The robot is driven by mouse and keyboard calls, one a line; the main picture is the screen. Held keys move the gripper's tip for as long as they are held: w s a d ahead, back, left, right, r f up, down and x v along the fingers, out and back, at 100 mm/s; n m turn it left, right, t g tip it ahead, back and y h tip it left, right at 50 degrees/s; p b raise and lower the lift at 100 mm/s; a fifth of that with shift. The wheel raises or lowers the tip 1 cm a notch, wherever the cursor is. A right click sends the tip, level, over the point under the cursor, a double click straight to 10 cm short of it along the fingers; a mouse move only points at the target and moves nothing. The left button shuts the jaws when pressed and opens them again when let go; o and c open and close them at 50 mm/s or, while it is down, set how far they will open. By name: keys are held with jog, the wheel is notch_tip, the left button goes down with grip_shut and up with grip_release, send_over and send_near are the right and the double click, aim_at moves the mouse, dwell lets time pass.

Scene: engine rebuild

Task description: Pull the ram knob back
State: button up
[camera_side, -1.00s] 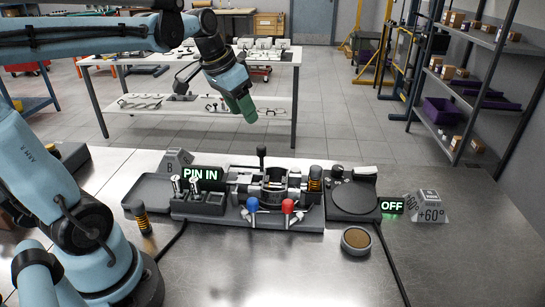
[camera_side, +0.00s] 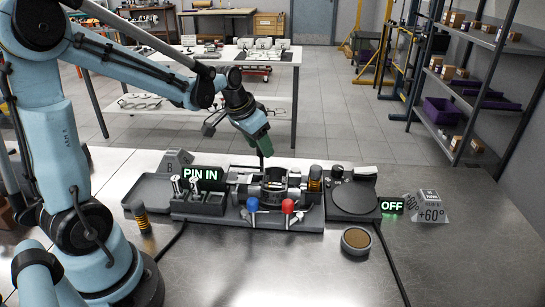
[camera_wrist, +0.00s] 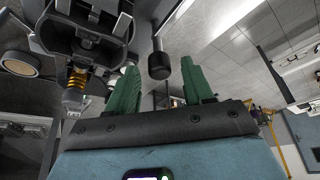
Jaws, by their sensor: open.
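The ram knob (camera_wrist: 160,66) is a black cylinder on a rod. In the wrist view it lies between the two green fingers of my open gripper (camera_wrist: 162,76), with a gap on each side. In the side view my gripper (camera_side: 262,146) is right at the top of the upright ram lever (camera_side: 261,162). It hides the knob there. The lever rises behind the fixture (camera_side: 268,186) on the bench. Whether a finger touches the knob cannot be told.
Red (camera_side: 288,206) and blue (camera_side: 253,204) knobs stand at the fixture's front. A lit "PIN IN" sign (camera_side: 200,174) is at left, an "OFF" sign (camera_side: 392,206) at right. A spring (camera_side: 140,218) and a round dish (camera_side: 356,241) stand on the bench. The front right bench is clear.

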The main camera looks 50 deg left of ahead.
jog(key=shift+f, duration=0.15)
grip_shut()
dwell(0.4)
send_over(227, 164)
jog(key=shift+a, duration=0.2)
jog(key=shift+s, duration=0.1)
grip_release()
